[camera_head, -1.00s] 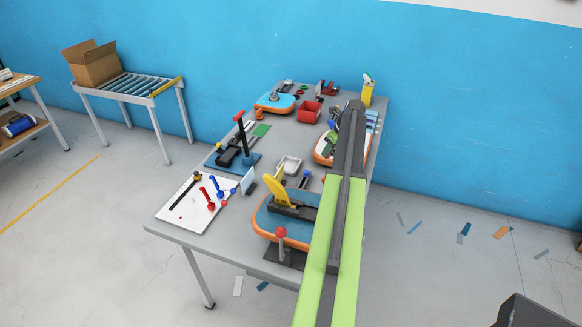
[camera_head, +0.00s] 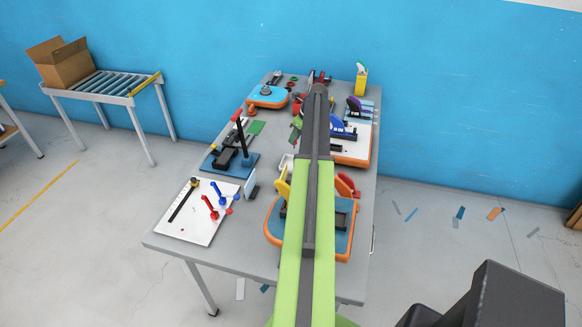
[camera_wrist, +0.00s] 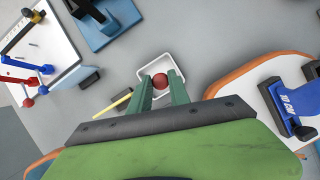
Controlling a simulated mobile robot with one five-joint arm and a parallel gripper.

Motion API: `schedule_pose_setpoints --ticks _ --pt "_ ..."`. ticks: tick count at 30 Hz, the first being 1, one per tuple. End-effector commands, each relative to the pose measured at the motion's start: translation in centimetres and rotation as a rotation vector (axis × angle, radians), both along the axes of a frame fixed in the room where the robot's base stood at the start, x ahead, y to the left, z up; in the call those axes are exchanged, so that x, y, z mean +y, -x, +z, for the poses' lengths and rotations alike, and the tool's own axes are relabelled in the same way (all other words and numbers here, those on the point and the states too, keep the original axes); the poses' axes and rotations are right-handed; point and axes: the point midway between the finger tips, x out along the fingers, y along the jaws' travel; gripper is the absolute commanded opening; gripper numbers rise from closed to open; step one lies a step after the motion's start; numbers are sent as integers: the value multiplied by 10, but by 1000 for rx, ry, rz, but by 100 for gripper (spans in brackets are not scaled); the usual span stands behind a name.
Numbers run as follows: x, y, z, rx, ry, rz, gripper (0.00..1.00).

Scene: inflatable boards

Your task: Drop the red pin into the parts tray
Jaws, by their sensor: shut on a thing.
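My gripper (camera_wrist: 160,92) has two green fingers, which show in the wrist view. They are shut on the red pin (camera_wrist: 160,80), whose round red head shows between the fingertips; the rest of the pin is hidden. The white parts tray (camera_wrist: 171,63) lies behind the fingertips in this view, and the red head appears inside its outline. The height of the pin above the tray cannot be told. In the head view only a pale edge of the tray (camera_head: 287,160) shows beside my arm, which hides most of it.
A blue and orange board with a yellow clamp (camera_head: 283,188) stands at the table's near side. A white board with a blue clamp (camera_head: 343,130) lies right of my arm. A white sheet with red and blue pegs (camera_head: 196,212) lies front left.

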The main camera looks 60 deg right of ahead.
Motion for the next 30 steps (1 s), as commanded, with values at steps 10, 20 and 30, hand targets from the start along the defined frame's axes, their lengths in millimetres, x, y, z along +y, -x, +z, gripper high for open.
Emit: schedule_pose_setpoints --ticks 10,20,30 --pt "-9 11 -51 0 0 -15 0" --pt "-11 13 -54 0 0 -19 0" --pt "-12 14 -54 0 0 -20 48"
